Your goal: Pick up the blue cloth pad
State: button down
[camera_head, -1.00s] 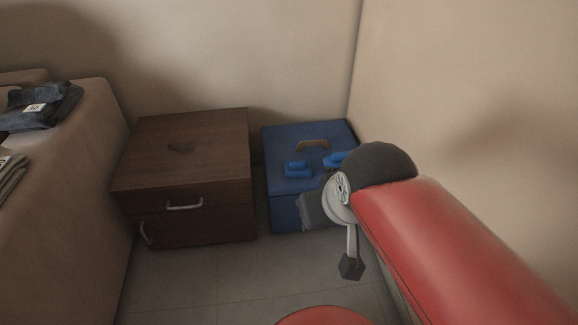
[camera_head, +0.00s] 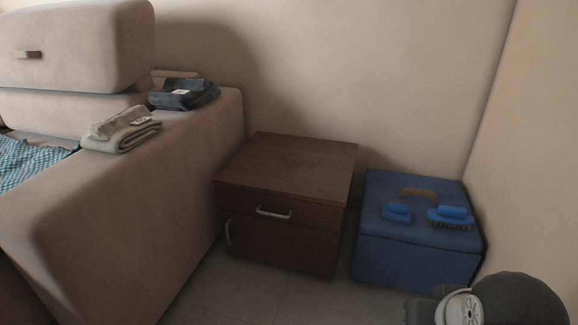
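No single thing is clearly a blue cloth pad. A blue checkered cloth (camera_head: 25,163) lies on the sofa at the left edge, partly cut off. A dark blue-grey folded cloth (camera_head: 184,95) with a white label lies on the sofa arm. Two small blue items lie on the blue box at the right: a plain-looking one (camera_head: 397,212) and a brush-like one with dark bristles (camera_head: 451,213). The end of my arm shows at the bottom right, apart from all of these. My gripper's fingertips cannot be made out.
A brown wooden cabinet (camera_head: 285,165) stands between the beige sofa (camera_head: 120,225) and the blue box (camera_head: 415,250). A greenish-grey folded cloth (camera_head: 122,130) lies on the sofa arm. A strip of tiled floor (camera_head: 225,298) is clear in front of the cabinet. Walls close off the back and right.

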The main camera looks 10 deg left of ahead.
aim_at(395, 212)
jog(key=i+j+z, duration=0.85)
jog(key=i+j, duration=0.2)
jog(key=j, duration=0.1)
